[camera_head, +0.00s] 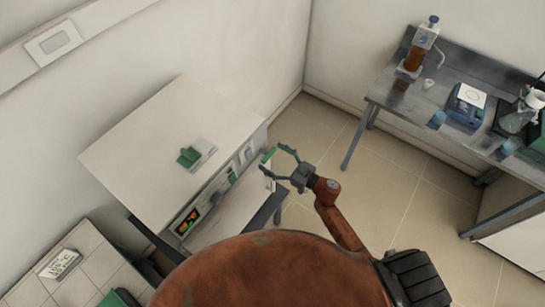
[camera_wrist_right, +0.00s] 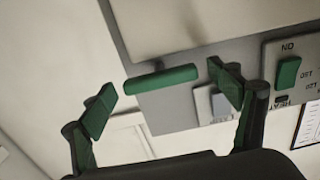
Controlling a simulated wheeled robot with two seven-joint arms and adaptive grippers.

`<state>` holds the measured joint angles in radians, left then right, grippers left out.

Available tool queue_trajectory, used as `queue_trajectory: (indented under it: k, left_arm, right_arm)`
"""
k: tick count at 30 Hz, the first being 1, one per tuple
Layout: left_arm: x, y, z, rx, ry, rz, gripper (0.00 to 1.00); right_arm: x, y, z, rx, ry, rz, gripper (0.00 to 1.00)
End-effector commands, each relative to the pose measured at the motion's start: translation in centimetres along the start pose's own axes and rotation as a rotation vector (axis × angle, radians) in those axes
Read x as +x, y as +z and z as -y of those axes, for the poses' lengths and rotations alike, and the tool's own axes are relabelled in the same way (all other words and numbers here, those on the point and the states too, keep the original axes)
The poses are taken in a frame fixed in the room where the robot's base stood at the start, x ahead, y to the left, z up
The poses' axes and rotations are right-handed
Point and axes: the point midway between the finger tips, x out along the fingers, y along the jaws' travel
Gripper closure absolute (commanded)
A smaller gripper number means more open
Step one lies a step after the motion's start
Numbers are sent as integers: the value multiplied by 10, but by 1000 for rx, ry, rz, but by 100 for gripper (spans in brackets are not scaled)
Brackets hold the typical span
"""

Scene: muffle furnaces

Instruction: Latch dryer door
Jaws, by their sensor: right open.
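The dryer (camera_head: 165,150) is a white box against the left wall, seen from above, with its grey front panel facing lower right. A green bar handle (camera_wrist_right: 160,79) on a grey plate shows in the right wrist view. My right gripper (camera_head: 270,164) is open and empty beside the right end of the dryer front. In the wrist view its green fingers (camera_wrist_right: 166,88) stand on either side of the bar, with no clear contact. I cannot tell whether the door is fully closed or latched. My left gripper is not in view.
A switch panel with a green rocker (camera_wrist_right: 288,72) is right of the handle. A lit display (camera_head: 187,221) is on the dryer front. A green item (camera_head: 189,157) is on its top. A metal bench (camera_head: 400,95) with glassware stands at upper right. Tiled floor between is clear.

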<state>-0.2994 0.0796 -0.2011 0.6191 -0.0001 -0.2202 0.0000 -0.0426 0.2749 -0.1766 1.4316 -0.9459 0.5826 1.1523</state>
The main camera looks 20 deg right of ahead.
Motion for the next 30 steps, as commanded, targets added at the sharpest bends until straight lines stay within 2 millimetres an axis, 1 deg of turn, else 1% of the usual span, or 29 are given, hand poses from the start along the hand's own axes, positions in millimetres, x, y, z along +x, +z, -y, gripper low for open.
queue_trajectory:
  k: [2,19,20,26,30]
  left_arm:
    - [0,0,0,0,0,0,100]
    - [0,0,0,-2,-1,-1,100]
    - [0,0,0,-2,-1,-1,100]
    - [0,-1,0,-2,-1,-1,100]
    - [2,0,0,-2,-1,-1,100]
  right_arm:
    - [0,0,0,0,0,0,19]
    - [0,0,0,0,0,0,58]
    - [0,0,0,0,0,0,59]
    - [0,0,0,-14,-1,0,59]
    - [0,0,0,-59,-1,0,59]
